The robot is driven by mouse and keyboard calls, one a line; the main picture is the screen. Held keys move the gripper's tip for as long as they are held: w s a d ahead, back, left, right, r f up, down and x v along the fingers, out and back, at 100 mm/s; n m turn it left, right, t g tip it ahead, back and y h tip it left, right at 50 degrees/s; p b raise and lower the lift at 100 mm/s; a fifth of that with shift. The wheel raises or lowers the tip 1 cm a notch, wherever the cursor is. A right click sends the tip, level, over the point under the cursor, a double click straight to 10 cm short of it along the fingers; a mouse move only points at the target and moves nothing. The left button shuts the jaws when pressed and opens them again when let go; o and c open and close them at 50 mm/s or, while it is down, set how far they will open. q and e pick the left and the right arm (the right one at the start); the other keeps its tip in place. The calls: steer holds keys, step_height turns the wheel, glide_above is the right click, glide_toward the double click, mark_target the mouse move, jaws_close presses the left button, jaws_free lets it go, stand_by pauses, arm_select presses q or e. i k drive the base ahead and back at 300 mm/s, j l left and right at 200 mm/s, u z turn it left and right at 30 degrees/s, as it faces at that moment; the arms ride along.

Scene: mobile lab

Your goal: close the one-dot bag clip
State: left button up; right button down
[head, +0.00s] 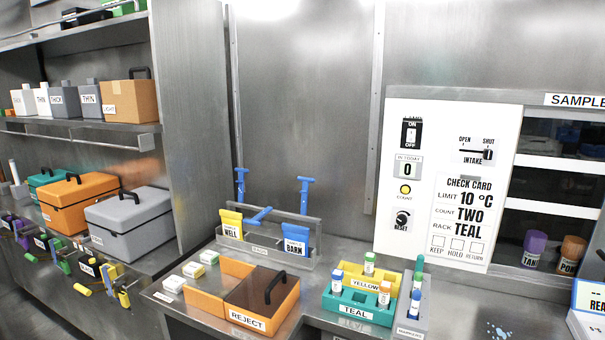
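I cannot make out a clip with one dot; any dots are too small to read here. A yellow bag (231,225) marked WELL and a blue bag (295,241) marked BARN stand in a grey rack (262,252) on the counter. Whether either bag's top carries a clip, open or shut, I cannot tell. Several small coloured items, yellow, green and purple, hang along the lower left shelf edge, among them a yellow one (110,274). Neither of my grippers is in view.
An orange REJECT box (250,318) with a dark lid, a teal rack (350,308) and a yellow rack (366,281) with vials stand on the counter. Blue T-handled tools (305,190) rise from the grey rack. A white control panel (444,190) stands behind. Cases fill the left shelves.

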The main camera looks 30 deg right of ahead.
mark_target(305, 180)
steer(key=i+j+z, duration=0.15)
steer(key=i+j, duration=0.15)
steer(key=i+j+z, duration=0.35)
steer(key=i+j, duration=0.2)
steer(key=j, duration=0.25)
steer(key=i+j+z, duration=0.15)
steer(key=j, duration=0.3)
steer(key=i, duration=0.1)
